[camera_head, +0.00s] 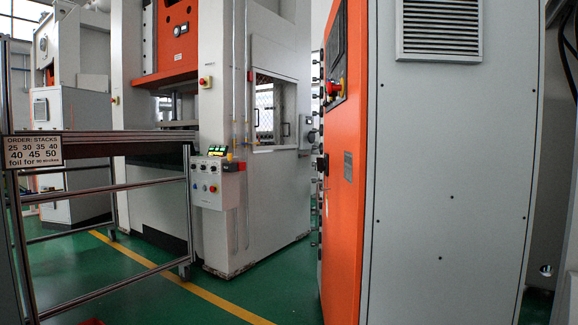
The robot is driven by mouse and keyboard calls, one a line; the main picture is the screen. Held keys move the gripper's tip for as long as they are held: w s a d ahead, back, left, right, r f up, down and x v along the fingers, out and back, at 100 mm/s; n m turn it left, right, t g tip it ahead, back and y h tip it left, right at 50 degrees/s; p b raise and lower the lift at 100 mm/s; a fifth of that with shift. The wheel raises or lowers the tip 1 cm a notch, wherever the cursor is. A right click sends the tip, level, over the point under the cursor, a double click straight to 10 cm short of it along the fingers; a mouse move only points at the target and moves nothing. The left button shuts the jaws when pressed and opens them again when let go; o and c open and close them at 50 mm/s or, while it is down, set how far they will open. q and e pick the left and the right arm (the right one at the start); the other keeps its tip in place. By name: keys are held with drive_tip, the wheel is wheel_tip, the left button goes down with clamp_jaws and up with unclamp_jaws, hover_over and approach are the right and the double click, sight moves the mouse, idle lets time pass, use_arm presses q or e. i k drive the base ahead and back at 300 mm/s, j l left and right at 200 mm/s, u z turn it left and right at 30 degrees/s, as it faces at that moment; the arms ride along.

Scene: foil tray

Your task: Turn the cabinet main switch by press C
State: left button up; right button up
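A tall cabinet stands close on the right, with an orange front (346,230) seen at a steep angle and a grey side (450,180). A red switch (334,88) with some yellow on it sticks out from the upper part of the orange front; its exact setting is too oblique to tell. A black handle or latch (322,164) sits lower on the same front. I cannot read any label naming this as press C. Neither of my grippers is in view.
A grey press with an orange panel (178,38) stands at centre left, with a control box (208,184) on it. A metal rack with an order sign (33,151) fills the left. Green floor with a yellow line (222,303) lies open between rack and cabinet.

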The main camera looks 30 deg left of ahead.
sight(320, 161)
drive_tip(key=i+j, duration=0.1)
drive_tip(key=j, duration=0.25)
drive_tip(key=j+u, duration=0.1)
drive_tip(key=j, duration=0.3)
drive_tip(key=i+j, duration=0.15)
drive_tip(key=j, duration=0.2)
drive_tip(key=i+j+u, duration=0.1)
drive_tip(key=j, duration=0.3)
drive_tip(key=i+j+u, duration=0.1)
drive_tip(key=j, duration=0.25)
